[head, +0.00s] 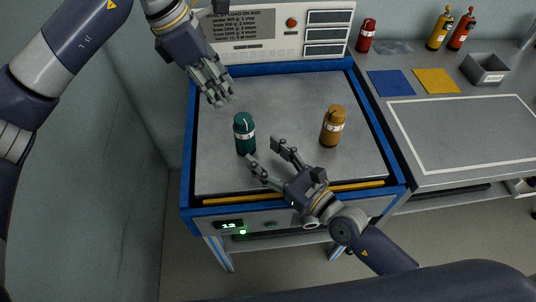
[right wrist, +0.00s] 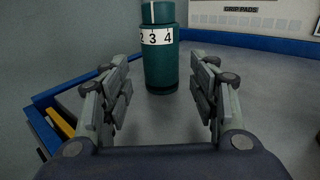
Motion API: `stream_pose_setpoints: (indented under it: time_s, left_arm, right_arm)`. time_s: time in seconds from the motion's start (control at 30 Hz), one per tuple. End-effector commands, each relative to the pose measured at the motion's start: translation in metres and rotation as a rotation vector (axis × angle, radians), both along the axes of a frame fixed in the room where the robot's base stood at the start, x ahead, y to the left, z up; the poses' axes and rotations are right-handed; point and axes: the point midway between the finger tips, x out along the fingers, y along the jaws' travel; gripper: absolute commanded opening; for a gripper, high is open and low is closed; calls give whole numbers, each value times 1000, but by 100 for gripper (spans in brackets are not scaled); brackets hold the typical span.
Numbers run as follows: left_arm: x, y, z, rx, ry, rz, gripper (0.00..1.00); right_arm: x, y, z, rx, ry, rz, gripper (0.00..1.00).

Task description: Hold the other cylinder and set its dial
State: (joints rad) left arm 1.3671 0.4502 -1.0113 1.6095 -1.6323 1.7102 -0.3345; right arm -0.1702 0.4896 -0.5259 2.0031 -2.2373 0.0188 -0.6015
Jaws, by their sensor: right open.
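A teal cylinder (head: 244,136) with a white dial band stands upright on the grey tray of the blue-framed table. In the right wrist view the teal cylinder (right wrist: 161,68) stands ahead, between the fingers' lines, with 2, 3 and 4 on its band (right wrist: 156,37). An orange-brown cylinder (head: 332,128) with a white band stands upright to its right. My right gripper (head: 262,151) is open and empty, its fingers pointing at the teal cylinder from the lower right. My left gripper (head: 221,97) hangs above and behind the teal cylinder, apart from it; its finger opening is unclear.
A panel (head: 268,35) with printed text and a red button stands at the back. A side bench holds a red cylinder (head: 365,36), yellow and orange-red bottles, blue (head: 391,83) and yellow (head: 436,81) pads and a grey bin (head: 485,70). The tray's middle is clear.

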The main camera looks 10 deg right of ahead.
Motion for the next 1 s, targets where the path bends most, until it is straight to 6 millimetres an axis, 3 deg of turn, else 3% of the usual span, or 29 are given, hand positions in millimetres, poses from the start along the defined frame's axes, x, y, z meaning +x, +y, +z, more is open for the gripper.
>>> stream_pose_setpoints:
  time_s: [0.17,0.7,1.0]
  left_arm:
    - [0,0,0,0,0,0,33]
    - [0,0,0,0,0,0,33]
    - [0,0,0,0,0,0,33]
  right_arm:
    - [11,5,0,15,17,2,55]
    - [84,62,0,13,14,2,55]
    - [97,73,0,13,15,3,55]
